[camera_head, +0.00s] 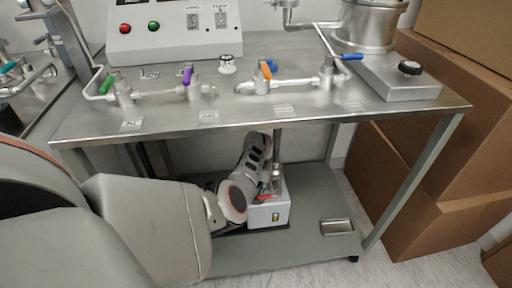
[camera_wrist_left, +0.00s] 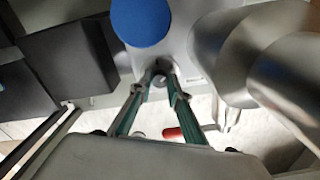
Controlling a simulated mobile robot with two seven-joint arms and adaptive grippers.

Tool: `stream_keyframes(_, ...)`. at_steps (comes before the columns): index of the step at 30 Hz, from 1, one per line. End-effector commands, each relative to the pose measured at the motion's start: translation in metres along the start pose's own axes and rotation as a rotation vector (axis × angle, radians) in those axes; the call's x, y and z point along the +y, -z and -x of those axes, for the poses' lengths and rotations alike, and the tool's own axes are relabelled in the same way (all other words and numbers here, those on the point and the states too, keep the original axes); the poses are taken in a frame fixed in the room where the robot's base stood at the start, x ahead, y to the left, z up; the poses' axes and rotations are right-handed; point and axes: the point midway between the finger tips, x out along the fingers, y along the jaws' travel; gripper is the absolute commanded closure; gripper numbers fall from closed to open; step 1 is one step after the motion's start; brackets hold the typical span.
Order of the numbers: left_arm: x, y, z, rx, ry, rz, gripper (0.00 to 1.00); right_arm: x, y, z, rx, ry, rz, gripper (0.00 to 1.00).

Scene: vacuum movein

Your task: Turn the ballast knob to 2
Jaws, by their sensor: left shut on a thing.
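The pump (camera_head: 268,214), a light box with a red part on it, stands on the lower shelf under the steel table. My left arm reaches under the table top to it. In the left wrist view, my left gripper (camera_wrist_left: 161,72) has its two green-lined fingers closed together at the tips. They are shut on a small dark grey knob (camera_wrist_left: 160,81), seemingly the ballast knob, on a light grey surface. The fingertips cover much of it, and I cannot read its setting. In the head view my own arm hides the knob. My right gripper is not in view.
The steel table top (camera_head: 240,112) is above my arm, with colored valves and a control box (camera_head: 175,35). Cardboard boxes (camera_head: 440,180) stand at the right. In the left wrist view, a blue disc (camera_wrist_left: 141,20) and a red handle (camera_wrist_left: 172,133) lie close to the fingers.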

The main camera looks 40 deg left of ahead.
Motion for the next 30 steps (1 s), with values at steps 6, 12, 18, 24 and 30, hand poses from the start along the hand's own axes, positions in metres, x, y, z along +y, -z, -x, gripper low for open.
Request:
stream_keyframes(6,0.0016,-0.0010,0.0001,-0.003,-0.003,-0.064,1.00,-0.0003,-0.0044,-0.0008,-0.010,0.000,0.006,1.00)
stream_keyframes(12,0.0017,-0.0011,-0.0003,-0.003,-0.004,-0.081,1.00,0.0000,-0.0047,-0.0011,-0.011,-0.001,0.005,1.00)
stream_keyframes(18,0.0017,-0.0012,-0.0003,-0.003,-0.004,-0.083,1.00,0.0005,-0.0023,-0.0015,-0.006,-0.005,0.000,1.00)
stream_keyframes(24,0.0015,-0.0012,-0.0001,-0.003,-0.003,-0.082,0.75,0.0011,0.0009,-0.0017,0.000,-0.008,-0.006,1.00)
stream_keyframes(30,0.0006,-0.0007,0.0000,-0.002,-0.002,-0.081,0.75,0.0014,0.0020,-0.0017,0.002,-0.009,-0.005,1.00)
